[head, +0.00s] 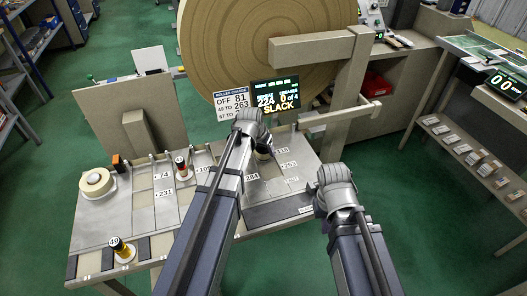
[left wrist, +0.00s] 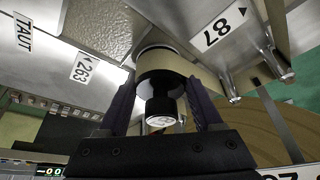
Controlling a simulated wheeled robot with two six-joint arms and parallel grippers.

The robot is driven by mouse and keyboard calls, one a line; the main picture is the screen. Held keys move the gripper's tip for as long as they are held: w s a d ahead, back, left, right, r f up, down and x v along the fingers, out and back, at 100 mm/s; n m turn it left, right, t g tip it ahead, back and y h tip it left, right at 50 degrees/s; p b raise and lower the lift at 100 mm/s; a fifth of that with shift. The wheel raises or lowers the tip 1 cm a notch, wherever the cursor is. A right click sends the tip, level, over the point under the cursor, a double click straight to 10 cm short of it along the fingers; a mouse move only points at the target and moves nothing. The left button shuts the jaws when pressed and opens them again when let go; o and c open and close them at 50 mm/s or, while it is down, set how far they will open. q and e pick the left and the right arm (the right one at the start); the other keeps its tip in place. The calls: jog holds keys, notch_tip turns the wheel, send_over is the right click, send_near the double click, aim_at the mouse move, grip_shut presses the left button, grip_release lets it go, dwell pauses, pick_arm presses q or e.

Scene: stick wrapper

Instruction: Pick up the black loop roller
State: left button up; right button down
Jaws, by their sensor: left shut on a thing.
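The black loop roller (left wrist: 160,82) shows in the left wrist view as a dark cylinder with a narrower black knob and a pale marked end. My left gripper (left wrist: 163,90) is shut on it, one finger on each side. In the head view my left gripper (head: 262,147) is over the middle of the metal table, and its wrist hides most of the roller. I cannot tell whether the roller touches the surface behind it. My right gripper (head: 335,180) is at the table's right front edge; its fingers are hidden behind its wrist.
The metal table (head: 150,195) carries number labels, a tape roll (head: 96,182), a red-topped roller (head: 182,168) and an orange-and-black roller (head: 122,249). A huge tan roll (head: 225,45) stands behind. A screen (head: 276,95) reads "SLACK". A beige post and arm (head: 345,75) stand at right.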

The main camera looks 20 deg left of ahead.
pick_arm(q)
jog(key=shift+c, duration=0.6)
jog(key=shift+r, duration=0.15)
pick_arm(e)
jog(key=shift+r, duration=0.15)
